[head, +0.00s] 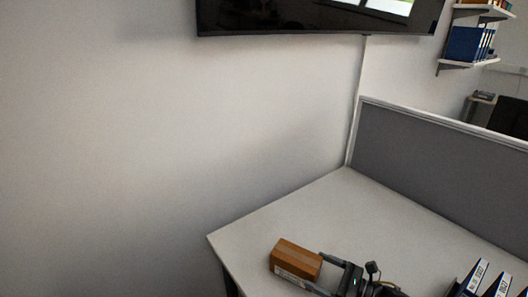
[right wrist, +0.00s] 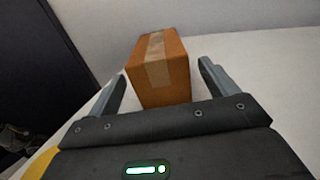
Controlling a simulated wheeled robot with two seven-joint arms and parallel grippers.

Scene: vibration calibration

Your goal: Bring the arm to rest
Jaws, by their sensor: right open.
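My right gripper (head: 317,274) is at the bottom of the head view, over the white desk, with its fingers spread around a brown cardboard box. In the right wrist view the open right gripper (right wrist: 160,92) has one finger on each side of the box (right wrist: 160,68), with a visible gap on both sides. The box (head: 296,260) has a strip of tape along its top and a white label on its side. It appears to rest on the desk near the left corner. My left gripper is in neither view.
The white desk (head: 330,215) stands against a pale wall (head: 150,120) and a grey partition (head: 430,160). Dark binders (head: 480,278) stand on the desk at the lower right. A wall screen (head: 310,18) and a shelf with binders (head: 467,45) are above. The desk's middle is clear.

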